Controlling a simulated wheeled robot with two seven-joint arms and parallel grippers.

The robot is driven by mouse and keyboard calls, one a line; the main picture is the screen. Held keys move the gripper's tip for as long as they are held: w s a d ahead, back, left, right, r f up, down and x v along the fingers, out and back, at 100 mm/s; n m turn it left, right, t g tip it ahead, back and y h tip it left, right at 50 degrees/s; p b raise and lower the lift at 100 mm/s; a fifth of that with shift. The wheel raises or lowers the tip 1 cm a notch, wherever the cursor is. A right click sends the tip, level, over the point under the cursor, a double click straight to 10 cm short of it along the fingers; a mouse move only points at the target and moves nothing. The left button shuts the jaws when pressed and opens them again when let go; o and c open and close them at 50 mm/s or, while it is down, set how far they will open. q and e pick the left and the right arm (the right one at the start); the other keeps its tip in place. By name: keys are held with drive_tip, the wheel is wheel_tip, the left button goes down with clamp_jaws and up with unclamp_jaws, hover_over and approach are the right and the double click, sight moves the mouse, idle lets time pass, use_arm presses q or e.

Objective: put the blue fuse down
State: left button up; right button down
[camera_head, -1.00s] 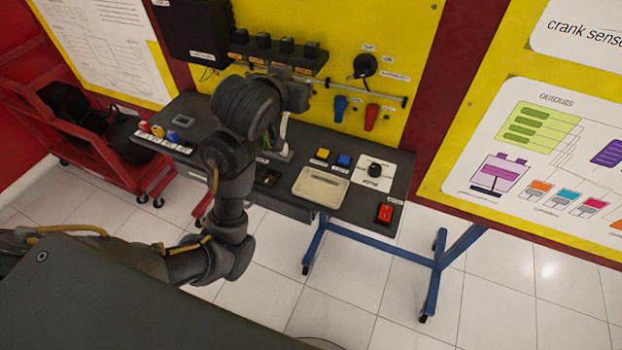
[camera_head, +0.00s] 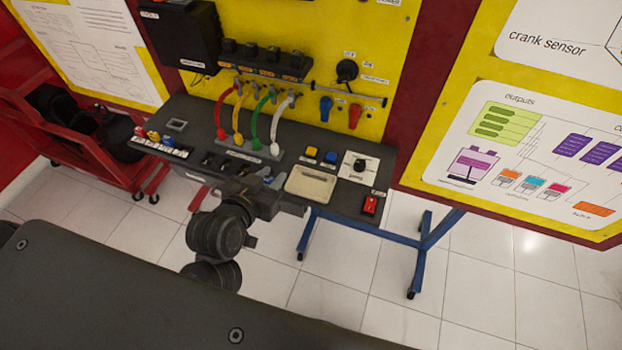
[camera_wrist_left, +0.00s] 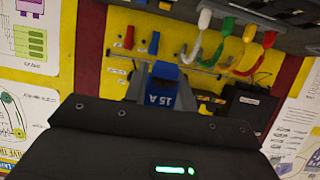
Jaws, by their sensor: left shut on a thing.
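The blue fuse (camera_wrist_left: 163,88), marked 15 A, is between the fingers of my left gripper (camera_wrist_left: 162,98) in the left wrist view. In the head view a small blue bit of the fuse (camera_head: 268,180) shows at the tip of my left gripper (camera_head: 266,184). The gripper is shut on the fuse, near the front edge of the dark bench, left of the shallow beige tray (camera_head: 311,185). The fuse's lower part is hidden by the fingers. My right gripper is not in view.
The dark bench (camera_head: 335,200) carries red, yellow, green and white cable loops (camera_head: 258,115) behind the gripper. Small coloured pieces (camera_head: 153,136) sit at left.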

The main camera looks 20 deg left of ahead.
use_arm(q)
drive_tip(key=s, duration=0.3)
drive_tip(key=b, duration=0.7)
hover_over(299, 186)
drive_tip(key=f, duration=1)
drive_tip(key=shift+s+a, duration=0.15)
drive_tip(key=shift+s, duration=0.15)
drive_tip(key=shift+w+f, duration=0.25)
drive_tip(key=shift+w, duration=0.05)
wheel_tip(299, 186, down, 3)
drive_tip(key=shift+w+f, duration=0.1)
drive_tip(key=shift+d, duration=0.2)
drive_tip(key=shift+f, duration=0.1)
